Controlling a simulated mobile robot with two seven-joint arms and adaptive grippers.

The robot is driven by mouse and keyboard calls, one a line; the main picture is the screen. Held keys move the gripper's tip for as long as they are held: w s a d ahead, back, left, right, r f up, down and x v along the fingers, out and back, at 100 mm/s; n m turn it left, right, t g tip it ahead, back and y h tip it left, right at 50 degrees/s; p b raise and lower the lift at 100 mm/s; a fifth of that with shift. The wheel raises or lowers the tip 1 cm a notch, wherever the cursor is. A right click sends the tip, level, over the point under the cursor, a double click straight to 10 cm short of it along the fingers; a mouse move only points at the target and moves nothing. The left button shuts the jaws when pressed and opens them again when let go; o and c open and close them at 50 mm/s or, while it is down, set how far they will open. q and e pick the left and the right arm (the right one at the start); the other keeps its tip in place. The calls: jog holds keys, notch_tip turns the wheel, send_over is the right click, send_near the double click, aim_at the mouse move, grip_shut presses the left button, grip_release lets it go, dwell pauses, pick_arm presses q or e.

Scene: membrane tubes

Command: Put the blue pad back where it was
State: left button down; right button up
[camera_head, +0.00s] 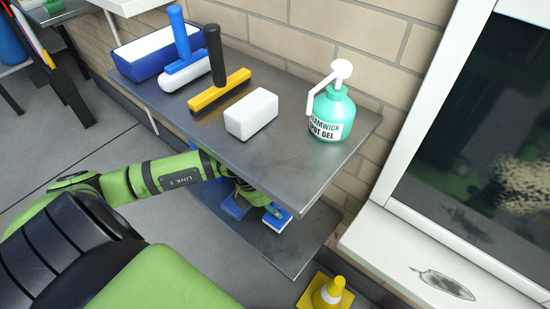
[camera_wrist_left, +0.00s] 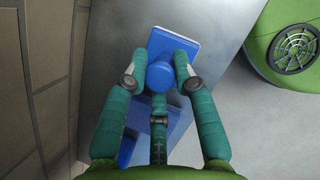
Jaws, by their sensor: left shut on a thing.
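The blue pad (camera_head: 277,218) is a flat blue piece with a pale edge, low at the right end of the lower shelf in the head view. In the left wrist view the pad (camera_wrist_left: 174,42) has a round blue knob (camera_wrist_left: 160,75) on top. My left gripper (camera_wrist_left: 160,84) is shut on this knob with its teal fingers around it. In the head view the left gripper (camera_head: 264,203) is partly hidden by the upper shelf's edge. I cannot tell whether the pad touches the shelf. My right gripper is not in view.
Another blue piece (camera_head: 235,207) lies on the lower shelf (camera_head: 270,246), left of the pad. The upper shelf (camera_head: 290,158) overhangs, carrying a blue tray (camera_head: 143,68), blue-handled tool (camera_head: 181,45), yellow squeegee (camera_head: 220,92), white block (camera_head: 251,113) and teal bottle (camera_head: 331,112).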

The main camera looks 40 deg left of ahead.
pick_arm(q)
notch_tip(320, 180, down, 3)
jog(key=shift+f+b, duration=0.2)
jog(key=shift+b, duration=0.15)
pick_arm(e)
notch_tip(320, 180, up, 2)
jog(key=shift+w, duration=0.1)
pick_arm(q)
jog(key=c, duration=1)
grip_release()
jog(key=shift+r, duration=0.1)
